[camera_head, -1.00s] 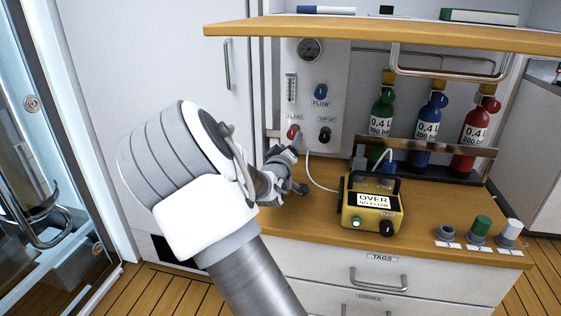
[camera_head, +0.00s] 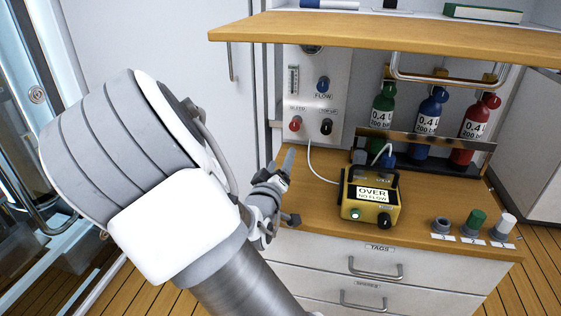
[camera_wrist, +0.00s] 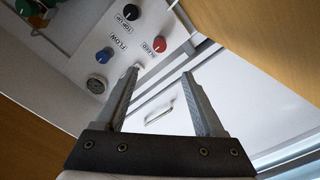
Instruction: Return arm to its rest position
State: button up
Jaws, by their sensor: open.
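My gripper (camera_head: 288,188) is at the left end of the wooden counter, apart from the fill panel (camera_head: 308,95). My white and grey arm fills the left of the head view. In the wrist view my gripper (camera_wrist: 161,75) has its two fingers apart with nothing between them. The panel carries a red BLEED knob (camera_head: 295,124), a black knob (camera_head: 326,127) and a blue FLOW knob (camera_head: 323,84). The wrist view shows the red knob (camera_wrist: 159,45) beyond the fingers. The gauge is mostly hidden by the shelf in the head view.
A yellow meter (camera_head: 371,200) reading "OVER NO FLOW" stands on the counter (camera_head: 325,205). Green, blue and red bottles (camera_head: 425,118) stand behind a rail. Several caps (camera_head: 472,223) sit at the right front. A wooden shelf (camera_head: 390,35) overhangs the panel. Drawers (camera_head: 375,268) are below.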

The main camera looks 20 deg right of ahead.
jog(key=shift+f+m+g+y, duration=0.3)
jog(key=shift+f+g+y, duration=0.1)
jog(key=shift+f, duration=0.15)
jog(key=shift+s+a+f+m+g+y, duration=0.15)
jog(key=shift+a+f+m+g+y, duration=0.25)
jog(key=shift+f+y, duration=0.2)
jog(key=shift+s+a+f+m+g+y, duration=0.15)
jog(key=shift+f+m+g+y, duration=0.15)
jog(key=shift+f+g+y, duration=0.25)
jog(key=a+y, duration=0.1)
jog(key=s+a+y, duration=0.1)
jog(key=a+g+y, duration=0.1)
jog(key=shift+s+m, duration=0.25)
jog(key=shift+m, duration=0.15)
jog(key=s+a+r+g+y, duration=0.2)
jog(key=s+a+r+y, duration=0.15)
jog(key=s, duration=0.35)
jog(key=s+a+r+g+y, duration=0.2)
jog(key=s+a+r, duration=0.15)
jog(key=s, duration=0.35)
jog(key=s+d+r+g+h+p, duration=0.15)
jog(key=s+r, duration=0.25)
jog(key=s, duration=0.8)
notch_tip(320, 180, up, 20)
jog(key=p, duration=1.9)
jog(key=shift+d+n+p, duration=0.3)
jog(key=shift+d+n, duration=0.05)
jog(key=shift+n, duration=0.05)
